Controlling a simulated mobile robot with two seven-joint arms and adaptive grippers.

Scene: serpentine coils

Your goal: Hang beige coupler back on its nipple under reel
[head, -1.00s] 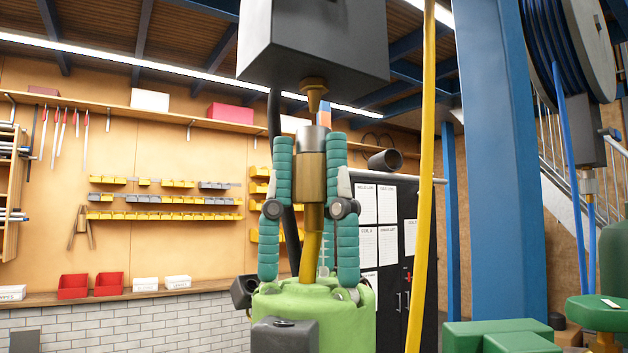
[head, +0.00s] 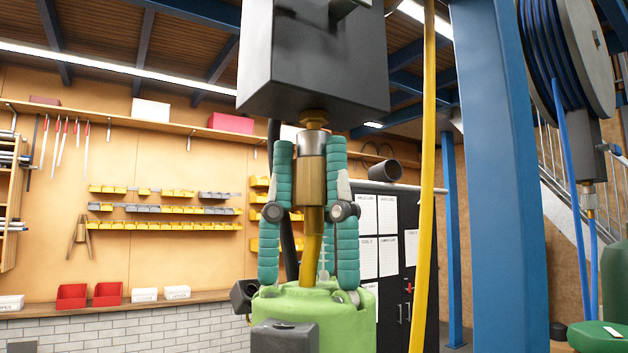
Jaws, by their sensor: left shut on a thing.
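The beige coupler (head: 312,182), brass-brown with a silver collar (head: 312,143) on top, stands upright between the teal fingers of my left gripper (head: 310,160). The gripper points up and is shut on it. A yellow hose (head: 311,250) leaves the coupler's lower end. The brass nipple (head: 314,118) points down from the dark box (head: 310,70) directly above. The collar's top meets the nipple's lower part in the picture; the nipple's tip is hidden, and I cannot tell how deep it sits. My right gripper is out of view.
A yellow hose (head: 427,180) hangs just right of the gripper, with a blue post (head: 495,180) beyond it. A reel with blue hose (head: 575,60) is at upper right. A black cabinet (head: 395,260) and a wall of small bins stand behind.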

